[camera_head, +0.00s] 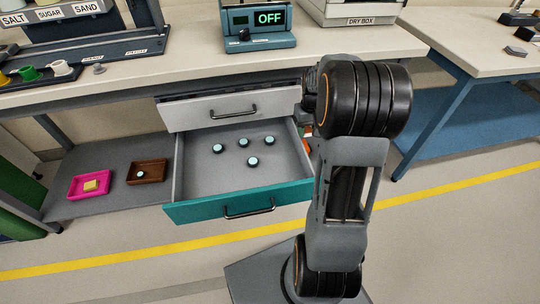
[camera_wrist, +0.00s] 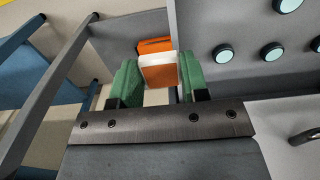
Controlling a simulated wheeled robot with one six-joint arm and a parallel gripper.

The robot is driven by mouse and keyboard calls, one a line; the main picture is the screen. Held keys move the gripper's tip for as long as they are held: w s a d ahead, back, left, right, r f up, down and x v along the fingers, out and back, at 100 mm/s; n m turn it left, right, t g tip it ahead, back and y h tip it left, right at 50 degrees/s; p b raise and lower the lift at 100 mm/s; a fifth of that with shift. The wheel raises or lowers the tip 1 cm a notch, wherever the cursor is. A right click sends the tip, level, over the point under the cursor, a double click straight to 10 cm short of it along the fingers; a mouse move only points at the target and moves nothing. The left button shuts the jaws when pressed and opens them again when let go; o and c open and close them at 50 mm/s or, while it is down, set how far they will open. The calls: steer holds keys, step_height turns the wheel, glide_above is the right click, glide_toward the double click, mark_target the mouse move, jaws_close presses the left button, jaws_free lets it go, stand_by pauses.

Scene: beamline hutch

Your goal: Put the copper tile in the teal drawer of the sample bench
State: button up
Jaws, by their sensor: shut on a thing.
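In the wrist view, my gripper (camera_wrist: 158,78) has green finger pads shut on an orange block-like thing with a pale upper edge (camera_wrist: 162,77), which I take to be the copper tile. The drawer's side wall (camera_wrist: 174,25) runs close beside it, and the drawer interior is to the right.
Another orange thing (camera_wrist: 155,45) shows just past the held one. A pink tray (camera_head: 75,190) with a yellow block and a brown tray (camera_head: 136,180) with a small round piece are on the lower shelf. The white drawer (camera_head: 210,110) overhangs the back.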

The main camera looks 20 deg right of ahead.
steer(key=w+a+f+b, duration=0.1)
steer(key=a+f, duration=0.2)
steer(key=a, duration=0.1)
steer(key=b, duration=0.3)
glide_above(280, 158)
steer(key=f, duration=0.4)
steer(key=shift+d+f, duration=0.2)
steer(key=shift+w+a+f+b, duration=0.15)
steer(key=shift+f+b, duration=0.1)
steer(key=shift+f, duration=0.6)
steer(key=shift+s+a+f+b, duration=0.1)
steer(key=shift+f+b, duration=0.1)
steer(key=shift+f, duration=0.65)
steer(key=shift+f, duration=0.15)
steer(key=o, duration=0.9)
step_height(280, 158, up, 12)
steer(key=p, duration=0.4)
steer(key=shift+p, duration=0.3)
